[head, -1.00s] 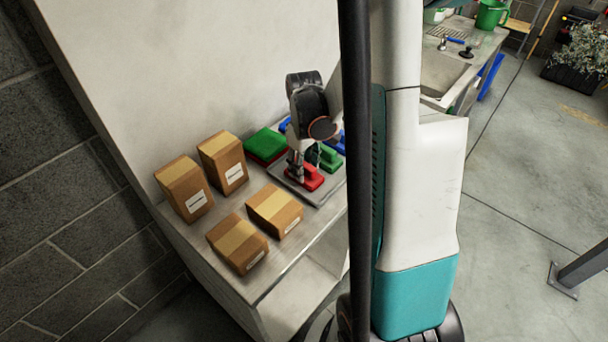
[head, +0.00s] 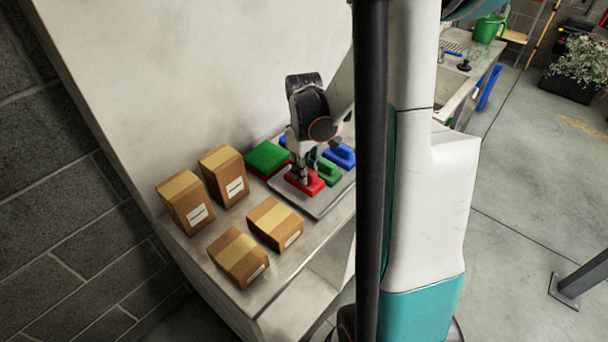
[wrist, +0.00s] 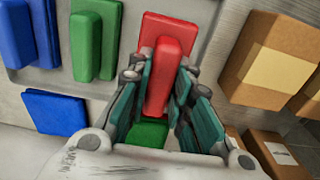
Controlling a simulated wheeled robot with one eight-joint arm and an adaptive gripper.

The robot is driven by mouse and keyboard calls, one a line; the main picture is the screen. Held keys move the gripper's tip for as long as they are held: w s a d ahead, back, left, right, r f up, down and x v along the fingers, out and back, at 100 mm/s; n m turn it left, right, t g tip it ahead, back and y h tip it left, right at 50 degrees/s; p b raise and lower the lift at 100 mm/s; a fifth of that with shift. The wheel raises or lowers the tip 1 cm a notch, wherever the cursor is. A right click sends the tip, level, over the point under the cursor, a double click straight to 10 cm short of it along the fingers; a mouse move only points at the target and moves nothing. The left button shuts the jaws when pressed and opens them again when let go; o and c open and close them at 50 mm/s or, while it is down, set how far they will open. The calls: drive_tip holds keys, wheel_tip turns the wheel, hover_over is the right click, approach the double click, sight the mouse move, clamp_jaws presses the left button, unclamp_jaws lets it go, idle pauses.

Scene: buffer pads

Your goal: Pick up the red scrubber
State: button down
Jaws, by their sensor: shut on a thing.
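The red scrubber (head: 304,183) is a flat red block with a raised red handle, on the grey tray (head: 318,208). In the wrist view the red scrubber (wrist: 170,42) lies between the fingers, its handle running toward me. My gripper (head: 304,174) points down over it, and in the wrist view my gripper (wrist: 160,95) is shut on the handle from both sides. I cannot tell whether the base is lifted off the tray. A green scrubber (head: 328,172) and a blue scrubber (head: 340,155) sit beside it on the tray.
A green pad on a red one (head: 268,157) lies left of the tray. A blue pad (wrist: 55,112) lies near it. Several cardboard boxes (head: 275,222) stand on the table's left part. A wall rises directly behind the table.

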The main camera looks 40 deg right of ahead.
wheel_tip(320, 180, up, 17)
drive_tip(key=p, duration=0.4)
drive_tip(key=shift+f+p, duration=0.2)
drive_tip(key=shift+p, duration=0.15)
drive_tip(key=c, duration=2)
unclamp_jaws()
drive_tip(key=shift+c, duration=0.2)
drive_tip(key=c, duration=0.3)
drive_tip(key=shift+f, duration=0.1)
drive_tip(key=shift+c, duration=0.2)
